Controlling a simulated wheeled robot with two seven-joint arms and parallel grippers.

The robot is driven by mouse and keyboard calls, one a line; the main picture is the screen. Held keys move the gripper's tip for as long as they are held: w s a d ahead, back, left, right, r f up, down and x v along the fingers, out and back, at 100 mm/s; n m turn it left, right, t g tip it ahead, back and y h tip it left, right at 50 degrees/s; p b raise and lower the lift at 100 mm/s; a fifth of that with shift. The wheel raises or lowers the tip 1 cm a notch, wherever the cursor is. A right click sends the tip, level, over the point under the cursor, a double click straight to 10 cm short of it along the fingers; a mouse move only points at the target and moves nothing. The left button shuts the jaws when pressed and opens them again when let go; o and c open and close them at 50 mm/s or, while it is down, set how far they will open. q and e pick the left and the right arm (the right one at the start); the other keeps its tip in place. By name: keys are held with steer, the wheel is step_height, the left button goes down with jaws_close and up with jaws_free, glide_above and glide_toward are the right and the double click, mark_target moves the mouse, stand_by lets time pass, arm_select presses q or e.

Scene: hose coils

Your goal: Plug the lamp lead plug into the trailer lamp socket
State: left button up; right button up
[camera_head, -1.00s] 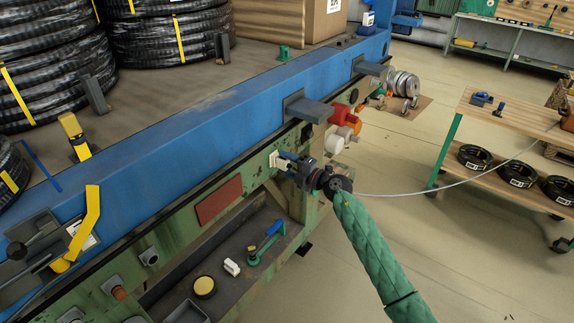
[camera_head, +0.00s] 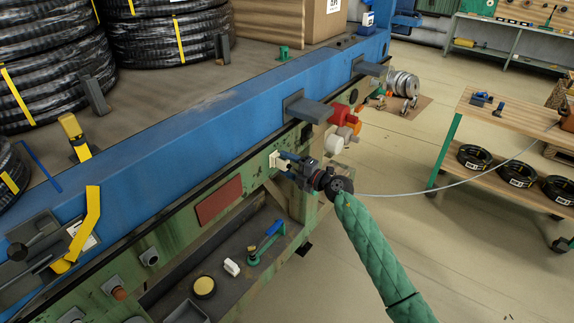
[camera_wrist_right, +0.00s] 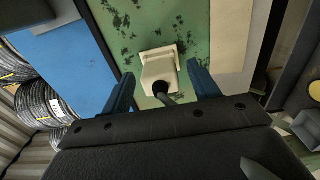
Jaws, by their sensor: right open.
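The cream trailer lamp socket (camera_wrist_right: 158,52) sits on the green panel in the right wrist view. The cream lamp lead plug (camera_wrist_right: 160,74) appears to be in it, with a dark collar and grey lead coming out towards me; I cannot tell how deep it sits. My right gripper (camera_head: 284,162) is open in the head view. In the wrist view its two blue fingers (camera_wrist_right: 160,92) stand apart on either side of the plug, with gaps. The lead (camera_head: 420,193) runs from behind the gripper to the wooden bench at right. My left gripper is not in view.
A blue beam (camera_head: 200,110) runs above the green frame, with grey brackets (camera_head: 308,108) and a red fitting (camera_head: 344,116) jutting out near my right arm. A lower shelf (camera_head: 225,295) holds small parts. The wooden bench (camera_head: 520,118) stands at right, with open floor between.

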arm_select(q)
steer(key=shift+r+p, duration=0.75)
arm_select(e)
steer(key=shift+v, duration=2)
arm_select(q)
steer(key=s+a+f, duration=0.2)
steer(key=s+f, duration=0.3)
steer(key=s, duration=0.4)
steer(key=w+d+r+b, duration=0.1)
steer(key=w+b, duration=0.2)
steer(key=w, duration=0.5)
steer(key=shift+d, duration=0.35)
arm_select(e)
steer(key=v, duration=0.7)
steer(key=shift+s+d, duration=0.2)
steer(key=shift+d, duration=0.15)
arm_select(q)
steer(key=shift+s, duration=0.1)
